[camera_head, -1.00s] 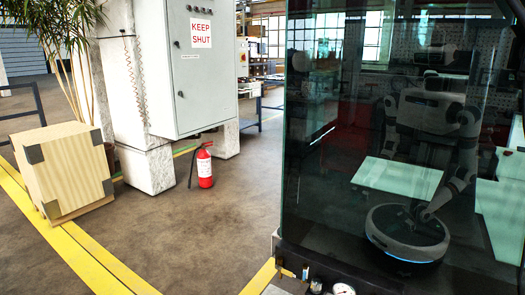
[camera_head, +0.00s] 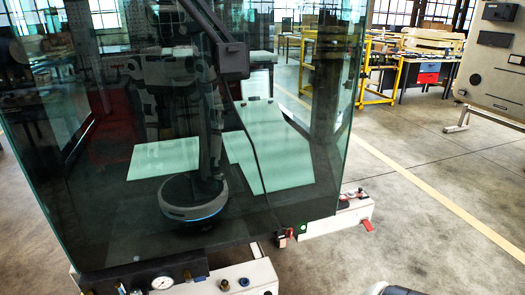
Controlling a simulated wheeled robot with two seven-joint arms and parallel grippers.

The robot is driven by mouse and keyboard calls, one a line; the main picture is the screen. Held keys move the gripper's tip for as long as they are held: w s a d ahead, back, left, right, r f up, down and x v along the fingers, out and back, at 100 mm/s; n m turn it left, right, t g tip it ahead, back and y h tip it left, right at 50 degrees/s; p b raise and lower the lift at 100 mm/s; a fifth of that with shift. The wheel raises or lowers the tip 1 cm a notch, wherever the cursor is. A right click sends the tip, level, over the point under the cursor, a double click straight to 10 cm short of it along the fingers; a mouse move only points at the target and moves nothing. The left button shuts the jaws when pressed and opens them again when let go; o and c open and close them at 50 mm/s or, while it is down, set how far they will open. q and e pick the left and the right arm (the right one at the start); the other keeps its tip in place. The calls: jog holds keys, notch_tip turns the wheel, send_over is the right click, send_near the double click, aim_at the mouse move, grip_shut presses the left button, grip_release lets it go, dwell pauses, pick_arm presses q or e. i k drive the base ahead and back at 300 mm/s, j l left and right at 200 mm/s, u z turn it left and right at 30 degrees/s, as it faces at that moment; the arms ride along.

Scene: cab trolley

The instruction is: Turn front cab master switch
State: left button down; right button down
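The glass front of the cab (camera_head: 330,120) fills the left and middle of the head view. Below the glass is a light-coloured front beam (camera_head: 235,280) with a round gauge (camera_head: 162,281) and small brass fittings. A red handle (camera_head: 290,233) sits at the lower right corner of the glass. Another red lever (camera_head: 367,225) sits on the white block to its right. I cannot tell which part, if any, is the master switch. Neither of my grippers shows directly; a rounded grey and white part, perhaps mine, shows at the bottom edge.
A grey panel cabinet (camera_head: 497,65) on a stand is at the upper right. Yellow racks (camera_head: 381,65) and workbenches stand behind. The floor right of the cab is open, with a yellow line (camera_head: 430,200) across it. The glass reflects a robot and pale panels.

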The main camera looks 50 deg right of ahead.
aim_at(290, 232)
jog(key=z, duration=1.85)
